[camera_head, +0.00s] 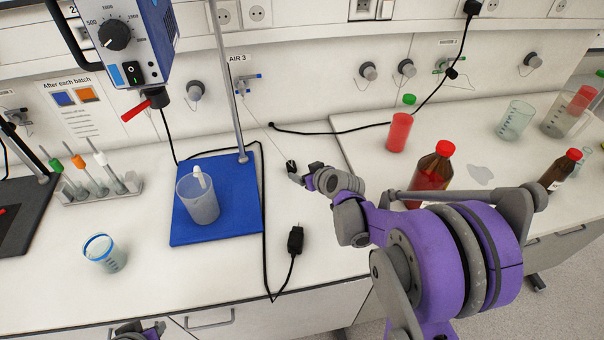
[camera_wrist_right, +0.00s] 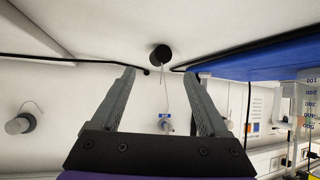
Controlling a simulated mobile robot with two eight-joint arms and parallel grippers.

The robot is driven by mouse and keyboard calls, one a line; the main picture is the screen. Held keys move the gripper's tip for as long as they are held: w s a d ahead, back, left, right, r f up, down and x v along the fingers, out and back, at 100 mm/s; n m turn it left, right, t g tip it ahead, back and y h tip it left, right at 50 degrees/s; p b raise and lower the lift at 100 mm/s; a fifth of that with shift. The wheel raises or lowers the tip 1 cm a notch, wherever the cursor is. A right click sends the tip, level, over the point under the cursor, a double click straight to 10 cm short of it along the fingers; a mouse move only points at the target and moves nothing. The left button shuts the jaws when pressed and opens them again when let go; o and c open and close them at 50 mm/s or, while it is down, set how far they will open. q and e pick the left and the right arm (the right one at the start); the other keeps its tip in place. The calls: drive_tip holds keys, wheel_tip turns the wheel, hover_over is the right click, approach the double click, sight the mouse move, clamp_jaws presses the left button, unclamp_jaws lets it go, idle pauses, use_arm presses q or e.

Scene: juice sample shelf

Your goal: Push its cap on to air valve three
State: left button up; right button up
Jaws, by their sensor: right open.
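Air valve three (camera_head: 246,83) is a small blue-handled tap on the back wall, under the AIR 3 label; it also shows in the right wrist view (camera_wrist_right: 166,122). A thin line runs from it down to its black cap (camera_head: 291,164), which lies on the white bench. In the right wrist view the cap (camera_wrist_right: 160,52) appears just beyond and between the fingertips. My right gripper (camera_head: 299,176) is open and right beside the cap, not closed on it. Part of my left arm's end (camera_head: 138,330) shows at the bottom edge; its fingers are not clear.
A blue board (camera_head: 220,228) with a stand rod and a beaker (camera_head: 199,200) is left of the cap. A black cable with a plug (camera_head: 295,240) lies in front. A red bottle (camera_head: 398,132) and a brown bottle (camera_head: 432,172) stand right. Bare bench surrounds the cap.

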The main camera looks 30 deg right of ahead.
sight(294, 168)
drive_tip(key=b+x, duration=0.1)
drive_tip(key=x, duration=0.5)
drive_tip(key=shift+s+f+b, duration=0.1)
drive_tip(key=shift+f+b, duration=0.15)
drive_tip(key=shift+b, duration=0.05)
use_arm(q)
drive_tip(key=shift+s+f, duration=0.4)
drive_tip(key=shift+f, duration=0.45)
drive_tip(key=shift+s+f, duration=0.4)
drive_tip(key=shift+f, duration=0.45)
use_arm(e)
drive_tip(key=shift+x, duration=0.85)
drive_tip(key=shift+r, duration=0.15)
clamp_jaws()
